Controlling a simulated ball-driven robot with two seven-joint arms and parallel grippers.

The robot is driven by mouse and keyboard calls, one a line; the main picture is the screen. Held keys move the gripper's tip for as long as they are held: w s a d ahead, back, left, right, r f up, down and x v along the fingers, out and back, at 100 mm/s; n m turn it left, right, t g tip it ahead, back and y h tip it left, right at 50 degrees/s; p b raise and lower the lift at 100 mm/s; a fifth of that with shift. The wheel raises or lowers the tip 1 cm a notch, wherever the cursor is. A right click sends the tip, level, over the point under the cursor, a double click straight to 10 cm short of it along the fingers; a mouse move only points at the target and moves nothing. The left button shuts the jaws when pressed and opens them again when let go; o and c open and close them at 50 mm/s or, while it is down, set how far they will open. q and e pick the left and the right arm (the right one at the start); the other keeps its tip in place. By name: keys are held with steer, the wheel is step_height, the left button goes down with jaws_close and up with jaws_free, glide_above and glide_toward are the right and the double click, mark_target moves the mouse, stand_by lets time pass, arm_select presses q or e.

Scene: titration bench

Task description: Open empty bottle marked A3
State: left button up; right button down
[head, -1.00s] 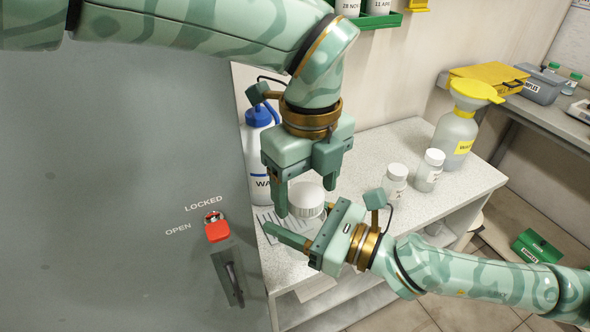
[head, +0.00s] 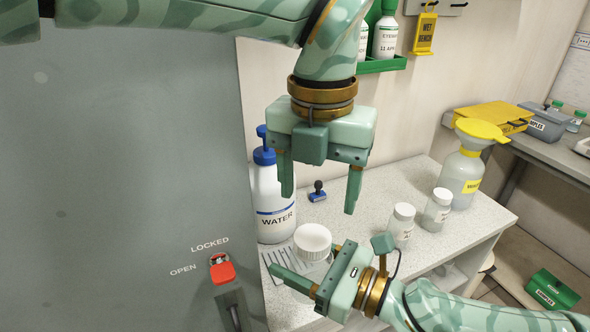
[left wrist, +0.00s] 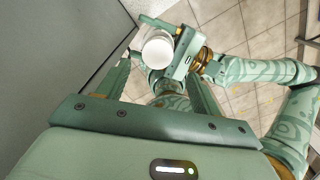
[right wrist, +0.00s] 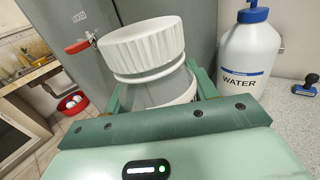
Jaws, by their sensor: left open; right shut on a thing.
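A bottle with a wide white ribbed cap (right wrist: 145,48) is in my right gripper (right wrist: 152,92). The cap sits on top of its clear body (right wrist: 150,92); whether it is loose cannot be told. In the head view the cap (head: 313,238) shows above my right gripper (head: 304,268), which is shut on the body. No A3 mark is readable. My left gripper (head: 320,198) is open and empty, higher than the cap and apart from it. In the left wrist view the cap (left wrist: 157,49) lies beyond the open fingers.
A water bottle (head: 272,205) stands behind the cap, beside the grey cabinet (head: 130,180) with its red lock (head: 222,271). Two white-capped jars (head: 401,226) (head: 437,208) and a yellow-topped container (head: 462,170) stand at right.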

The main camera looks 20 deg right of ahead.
mark_target(312, 236)
arm_select(q)
steer(key=m, duration=0.5)
steer(key=shift+a+r, duration=0.1)
steer(key=shift+r, duration=0.1)
steer(key=m, duration=0.3)
steer(key=shift+a, duration=0.1)
steer(key=shift+m, duration=0.3)
step_height(312, 236, down, 8)
